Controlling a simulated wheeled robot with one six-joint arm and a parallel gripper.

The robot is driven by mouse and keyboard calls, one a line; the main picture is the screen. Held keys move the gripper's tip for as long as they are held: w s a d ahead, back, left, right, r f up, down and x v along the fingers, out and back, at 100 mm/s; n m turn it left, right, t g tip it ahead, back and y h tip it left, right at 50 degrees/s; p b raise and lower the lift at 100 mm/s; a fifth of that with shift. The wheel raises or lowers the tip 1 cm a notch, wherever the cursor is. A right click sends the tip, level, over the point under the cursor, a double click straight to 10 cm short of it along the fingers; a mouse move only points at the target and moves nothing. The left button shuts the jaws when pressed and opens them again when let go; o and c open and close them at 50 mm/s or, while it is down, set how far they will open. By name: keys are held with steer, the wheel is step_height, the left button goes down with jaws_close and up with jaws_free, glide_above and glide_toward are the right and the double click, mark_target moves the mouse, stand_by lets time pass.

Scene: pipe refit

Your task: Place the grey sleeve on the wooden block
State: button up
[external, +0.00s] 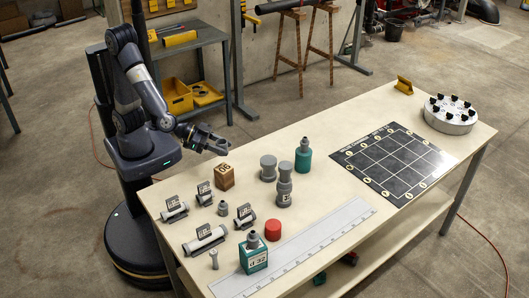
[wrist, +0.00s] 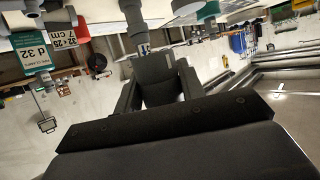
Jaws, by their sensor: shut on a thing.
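The wooden block (external: 225,178) is a small brown cube with dark marks, standing on the near left part of the table. My gripper (external: 217,146) is just above and slightly left of it, apart from it. It is shut on a small grey piece, which looks like the grey sleeve (external: 223,146). In the wrist view, the grey sleeve (wrist: 157,68) shows dark grey between the two fingers of my gripper (wrist: 160,88). The fingers hide part of the sleeve. The block is not clearly seen in the wrist view.
Grey cylindrical parts (external: 285,186) and a teal bottle (external: 303,156) stand right of the block. Pipe pieces with labels (external: 204,240), a red cap (external: 273,230), a teal box (external: 254,257) and a long ruler (external: 310,250) lie nearer. A black grid mat (external: 392,163) is further right.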

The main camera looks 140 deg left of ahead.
mark_target(223, 167)
step_height(223, 167, down, 6)
steer(key=shift+f+b, duration=0.25)
steer(key=shift+b, duration=0.7)
steer(key=shift+f, duration=0.15)
steer(key=o, duration=0.9)
steer(key=shift+o, duration=0.2)
steer(key=shift+r, duration=0.2)
steer(key=p+v, duration=0.2)
steer(key=v, duration=1)
steer(key=shift+f+p, duration=0.2)
steer(key=shift+p, duration=0.15)
